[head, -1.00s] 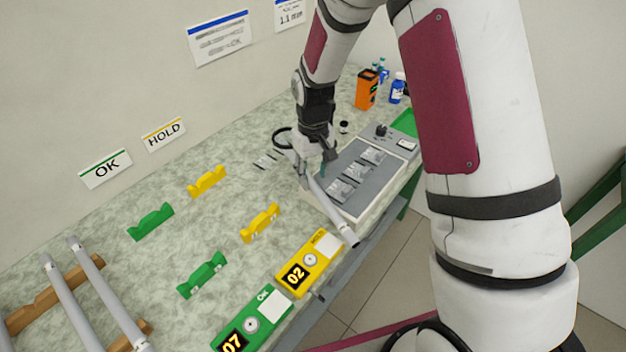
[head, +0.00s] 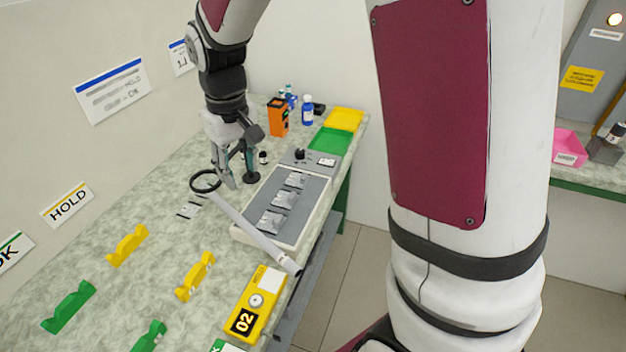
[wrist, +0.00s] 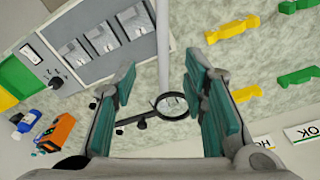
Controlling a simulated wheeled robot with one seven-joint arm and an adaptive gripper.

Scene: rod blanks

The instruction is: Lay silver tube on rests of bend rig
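The silver tube (head: 262,236) lies slanted along the near-left side of a grey panel unit (head: 262,201) with three silver blocks. Its near end reaches the bench's front edge. I cannot tell whether it rests on the unit or on the bench. In the wrist view the tube (wrist: 163,42) runs in line with the gap between my fingers. My gripper (head: 236,180) is open above the tube's far end, apart from it; its teal pads stand wide apart in the wrist view (wrist: 166,80). I cannot clearly tell which fixture is the bend rig.
A black-ringed magnifier (head: 205,181) stands by the tube's far end. Yellow (head: 127,246) and green (head: 68,307) notched rests stand to the left. A yellow 02 counter box (head: 256,303) is in front. An orange box (head: 278,117) and blue bottle (head: 308,110) stand at the back.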

